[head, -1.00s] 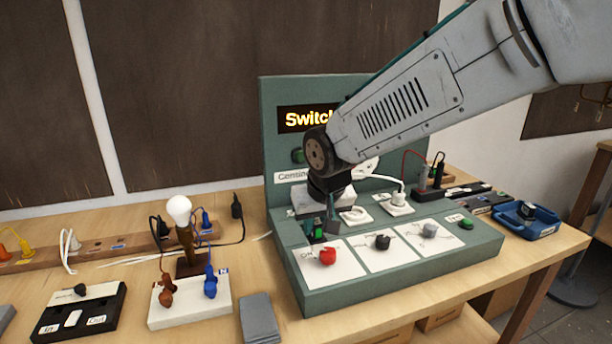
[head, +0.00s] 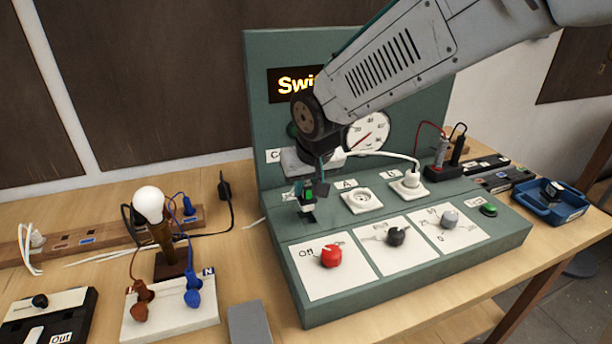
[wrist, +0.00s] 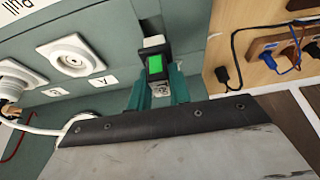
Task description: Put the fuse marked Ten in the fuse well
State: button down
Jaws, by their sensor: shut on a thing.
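My gripper (head: 310,196) is shut on a small black fuse with a green face (wrist: 155,66). The green face also shows between the fingers in the head view. The gripper points down over the back left of the green console (head: 420,275), left of the round white socket marked A (head: 362,199). A dark spot lies just under the fuse in the head view. The fuse well cannot be made out clearly, and I cannot tell whether the fuse touches it.
A red knob (head: 331,256), a black knob (head: 396,236) and a grey knob (head: 449,218) stand at the console's front. A white plug (head: 411,180) with its cable sits right of socket A. A blue tray (head: 567,212) is at far right. A bulb (head: 148,201) stands left.

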aim_at(310, 204)
jog(key=shift+s+f, duration=0.1)
jog(key=shift+f, duration=1.4)
jog(key=shift+s+d+f, duration=0.15)
jog(key=shift+s+f, duration=0.05)
jog(key=shift+f, duration=0.25)
jog(key=shift+s+d+f, duration=0.1)
jog(key=shift+s, duration=0.15)
jog(key=shift+w+r, duration=0.15)
jog(key=shift+r, duration=0.15)
dwell(0.8)
jog(key=shift+s+r, duration=0.1)
jog(key=shift+s, duration=0.15)
dwell(0.8)
jog(key=shift+f, duration=0.5)
dwell(0.5)
jog(key=shift+r, duration=0.2)
dwell(0.8)
jog(key=shift+s+f, duration=0.15)
jog(key=shift+f, duration=0.15)
dwell(0.8)
